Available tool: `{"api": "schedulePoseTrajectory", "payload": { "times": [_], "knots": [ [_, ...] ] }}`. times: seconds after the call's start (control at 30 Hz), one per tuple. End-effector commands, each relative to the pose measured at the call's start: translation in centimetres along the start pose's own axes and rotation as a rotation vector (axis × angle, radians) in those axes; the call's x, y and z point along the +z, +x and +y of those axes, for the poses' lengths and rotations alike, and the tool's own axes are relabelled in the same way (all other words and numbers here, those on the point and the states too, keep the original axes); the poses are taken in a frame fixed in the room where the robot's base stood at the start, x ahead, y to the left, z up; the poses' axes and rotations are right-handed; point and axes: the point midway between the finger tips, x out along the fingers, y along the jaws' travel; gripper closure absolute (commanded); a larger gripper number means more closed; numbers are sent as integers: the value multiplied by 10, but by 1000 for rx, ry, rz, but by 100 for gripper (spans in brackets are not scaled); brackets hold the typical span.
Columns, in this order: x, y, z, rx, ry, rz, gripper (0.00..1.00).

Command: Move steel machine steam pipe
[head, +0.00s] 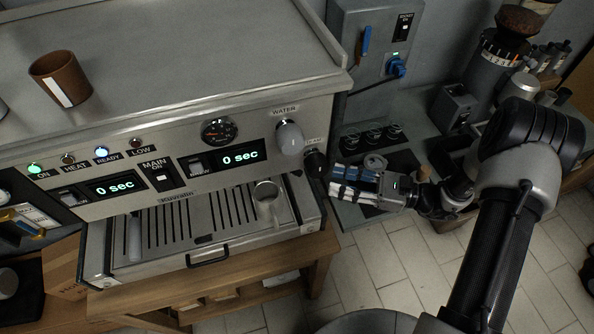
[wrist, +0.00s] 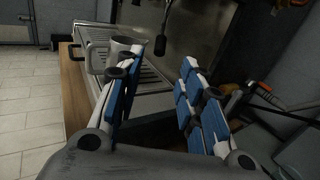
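The steel espresso machine (head: 130,160) fills the left of the head view. A thin dark pipe with a black grip (wrist: 161,44), which looks like the steam pipe, hangs over the drip tray in the wrist view. It is ahead of and between my fingertips, not touching them. I cannot make it out in the head view. My gripper (head: 333,181) is at the machine's right front corner, below the black steam knob (head: 315,162). Its blue-and-white fingers are apart and empty, also in the wrist view (wrist: 161,66).
A metal pitcher (head: 268,200) stands on the right of the drip tray (head: 165,232), near the left finger in the wrist view. A counter with a grinder (head: 490,60) is on the right. Tiled floor is clear in front.

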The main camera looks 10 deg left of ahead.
Motion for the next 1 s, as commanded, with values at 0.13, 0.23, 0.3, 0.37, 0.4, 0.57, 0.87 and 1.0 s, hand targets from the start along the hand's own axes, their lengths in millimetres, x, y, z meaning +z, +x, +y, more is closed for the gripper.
{"api": "schedulePoseTrajectory", "payload": {
  "times": [0.13, 0.23, 0.3, 0.37, 0.4, 0.57, 0.87, 1.0],
  "knots": [
    [-1, 35, 2, 6, 1, 1, 65],
    [-1, 57, 1, 6, 0, 1, 65],
    [-1, 71, 1, 6, 0, 1, 65],
    [-1, 82, 1, 5, 0, 1, 65],
    [-1, 89, 2, 5, 0, 1, 65],
    [-1, 108, 1, 3, 0, 2, 65],
    [0, 117, 0, 0, 0, 2, 65],
    [0, 117, 0, 0, 0, 1, 66]
  ]
}}
